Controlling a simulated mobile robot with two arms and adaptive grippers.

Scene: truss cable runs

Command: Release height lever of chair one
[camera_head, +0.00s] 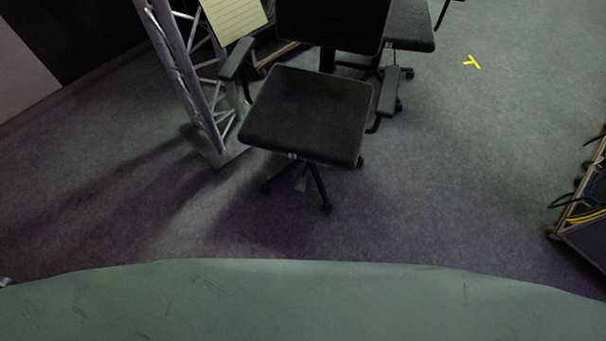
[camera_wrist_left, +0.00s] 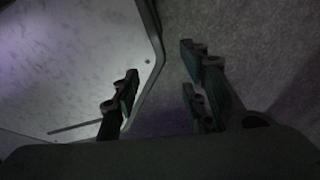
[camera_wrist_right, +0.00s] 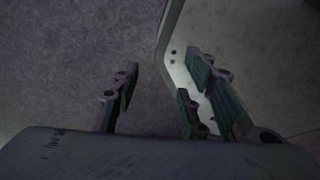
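A black office chair (camera_head: 310,115) stands on the carpet in the middle of the head view, its seat tilted toward me and its armrests at both sides. Under the front edge of the seat is a small light part (camera_head: 292,156); I cannot tell whether it is the height lever. No label shows which chair is chair one. My left gripper (camera_wrist_left: 158,82) is open and empty in the left wrist view. My right gripper (camera_wrist_right: 157,82) is open and empty in the right wrist view. Neither gripper shows in the head view, so both are away from the chair.
A second dark chair (camera_head: 409,25) stands behind right. A metal truss (camera_head: 190,70) on a base plate (camera_head: 215,145) stands close left, with a lined yellow sheet (camera_head: 234,18). A case with cables (camera_head: 585,235) is at the right edge. Carpet (camera_head: 440,190) between is free.

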